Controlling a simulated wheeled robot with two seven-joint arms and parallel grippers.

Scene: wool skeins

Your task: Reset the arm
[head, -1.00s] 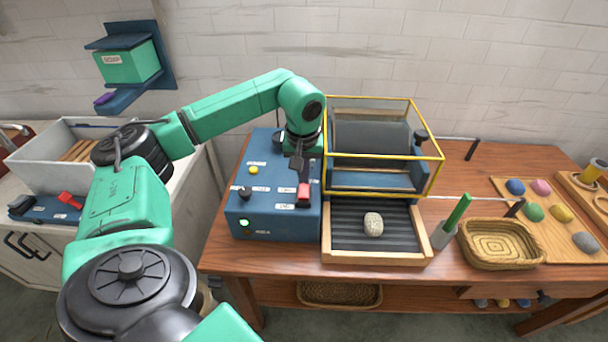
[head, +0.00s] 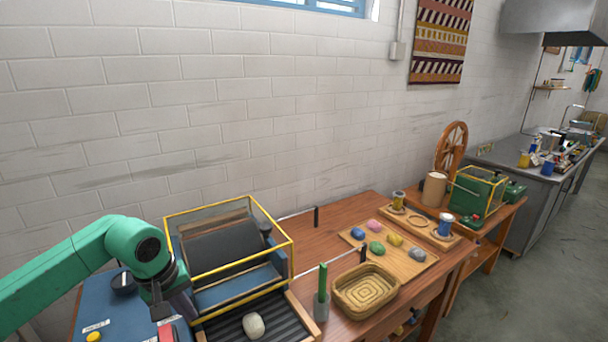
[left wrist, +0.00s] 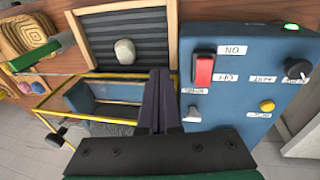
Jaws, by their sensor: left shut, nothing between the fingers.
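My left gripper (head: 161,307) shows in the head view at the lower left, over the right side of the blue control box (head: 112,308). In the left wrist view its dark fingers (left wrist: 155,100) lie together with nothing between them. They are beside the red switch (left wrist: 203,70) on the box; whether they touch it I cannot tell. The red switch (head: 168,331) is partly cut off at the bottom of the head view. A pale skein (head: 253,325) lies on the ribbed dark bed in front of the yellow-framed machine (head: 228,262). My right gripper is not in view.
A woven basket (head: 366,291) and a green-handled tool in a grey holder (head: 321,307) stand right of the machine. A wooden board (head: 410,268) bears several coloured skeins. A yellow knob (left wrist: 267,105) is on the box. The table between machine and board is mostly clear.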

